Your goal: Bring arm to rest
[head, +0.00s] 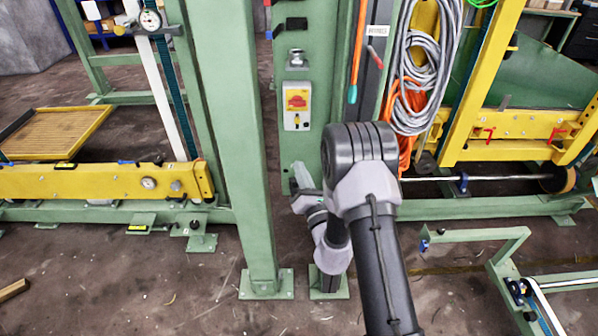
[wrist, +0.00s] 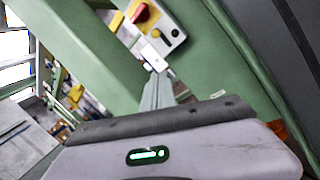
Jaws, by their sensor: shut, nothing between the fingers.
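My arm rises from the bottom of the head view and bends forward. My gripper (head: 299,178) is partly hidden behind the arm's elbow, in front of the green machine frame. In the wrist view my gripper (wrist: 156,80) is shut, its narrow grey fingers together and empty. A grey switch box (head: 297,107) with a red knob on yellow sits on the green column, above the gripper. The switch box (wrist: 158,28) also shows tilted beyond the fingertips in the wrist view. Whether the fingers touch anything there I cannot tell.
A green post (head: 238,150) stands left of my arm. Grey coiled cable (head: 425,60) and orange cable (head: 405,110) hang to the right. A yellow beam (head: 100,182) runs along the left. A low green frame (head: 480,240) stands at the right. Bare floor lies in front.

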